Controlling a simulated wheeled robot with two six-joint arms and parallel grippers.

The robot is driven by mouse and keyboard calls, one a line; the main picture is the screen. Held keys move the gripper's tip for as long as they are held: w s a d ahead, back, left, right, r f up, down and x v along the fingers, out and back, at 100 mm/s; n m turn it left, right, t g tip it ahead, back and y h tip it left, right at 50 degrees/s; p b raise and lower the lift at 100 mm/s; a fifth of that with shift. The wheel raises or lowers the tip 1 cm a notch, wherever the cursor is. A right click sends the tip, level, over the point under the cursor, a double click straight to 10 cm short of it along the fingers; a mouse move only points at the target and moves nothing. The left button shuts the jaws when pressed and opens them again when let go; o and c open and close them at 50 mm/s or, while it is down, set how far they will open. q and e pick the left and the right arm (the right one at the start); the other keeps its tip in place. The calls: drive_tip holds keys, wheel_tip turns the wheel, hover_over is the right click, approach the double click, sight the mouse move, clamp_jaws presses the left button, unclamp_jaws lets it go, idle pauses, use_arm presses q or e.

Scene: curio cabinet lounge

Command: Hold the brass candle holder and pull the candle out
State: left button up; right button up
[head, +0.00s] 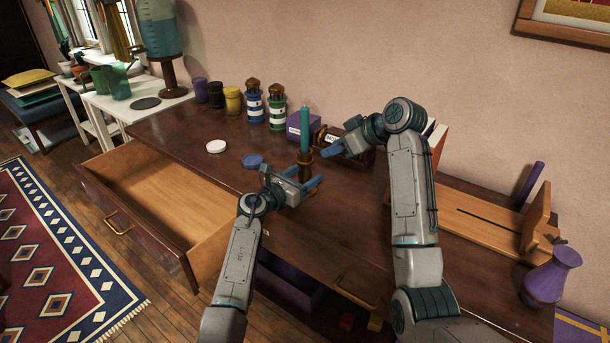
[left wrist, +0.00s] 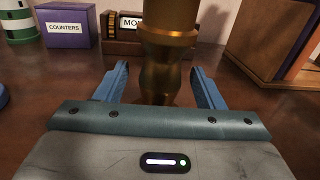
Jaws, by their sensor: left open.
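The brass candle holder (head: 305,167) stands upright on the dark wooden cabinet top, with the teal candle (head: 304,130) upright in it. My left gripper (head: 306,177) is open at the holder. In the left wrist view its blue fingers (left wrist: 159,70) stand on either side of the brass stem (left wrist: 166,55), with gaps visible on both sides. The candle is out of that view. My right gripper (head: 326,148) is just right of the candle's lower part, its blue fingers pointing left towards it. I see no clear contact, and its finger opening cannot be made out.
Behind stand a purple counters box (head: 302,126), a dark labelled rack (head: 357,153) and striped canisters (head: 277,110). A white disc (head: 216,146) and a blue disc (head: 252,161) lie left. An open drawer (head: 160,190) juts out front left. A wooden stand (head: 485,215) is right.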

sight(305, 135)
use_arm(q)
drive_tip(key=shift+w+d, duration=0.2)
clamp_jaws()
idle(0.4)
idle(0.8)
use_arm(e)
drive_tip(key=shift+o, duration=0.3)
wheel_tip(305, 135, up, 10)
drive_tip(key=w+n+g, duration=0.1)
drive_tip(key=n, duration=0.1)
drive_tip(key=x, duration=1)
drive_tip(key=shift+y, duration=0.3)
